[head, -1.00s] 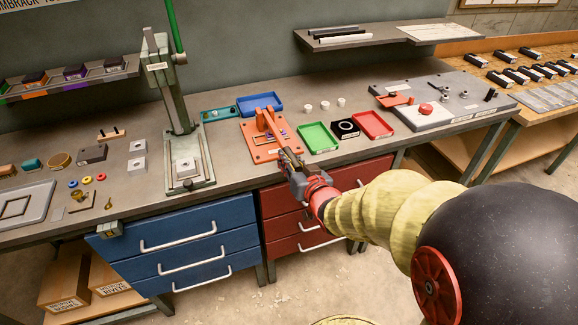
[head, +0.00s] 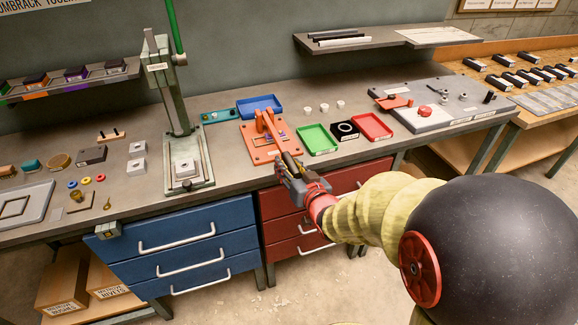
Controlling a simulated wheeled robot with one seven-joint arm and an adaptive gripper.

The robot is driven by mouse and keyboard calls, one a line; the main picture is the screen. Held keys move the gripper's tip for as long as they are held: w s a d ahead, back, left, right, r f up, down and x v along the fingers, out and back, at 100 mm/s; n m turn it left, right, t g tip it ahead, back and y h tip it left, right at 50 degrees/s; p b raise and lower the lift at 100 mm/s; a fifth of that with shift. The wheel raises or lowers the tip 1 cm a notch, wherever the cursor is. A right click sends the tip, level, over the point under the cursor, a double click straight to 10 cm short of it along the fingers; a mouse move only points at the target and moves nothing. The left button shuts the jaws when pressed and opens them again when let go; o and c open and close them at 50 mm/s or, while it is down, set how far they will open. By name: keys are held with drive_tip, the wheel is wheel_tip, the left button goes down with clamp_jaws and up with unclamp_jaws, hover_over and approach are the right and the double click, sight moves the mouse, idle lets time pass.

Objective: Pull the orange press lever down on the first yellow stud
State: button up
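The orange press (head: 257,150) is a flat orange plate on the bench with an orange lever (head: 268,127) above it. The lever slants from the back of the plate toward the front right. I cannot make out a yellow stud; the lever and its base hide part of the plate. My gripper (head: 285,163) is at the front right edge of the plate, near the lever's front end. Whether it touches the lever cannot be told. Its fingers are small and dark here, and their gap is not clear.
A green tray (head: 305,149), a black block with a white ring (head: 345,130) and a red tray (head: 371,135) are to the right. A blue tray (head: 279,103) is behind. A tall fly press (head: 167,100) with a green handle stands to the left.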

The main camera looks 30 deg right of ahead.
drive_tip(key=shift+r, duration=0.15)
drive_tip(key=shift+s, duration=0.2)
drive_tip(key=shift+v, duration=5.75)
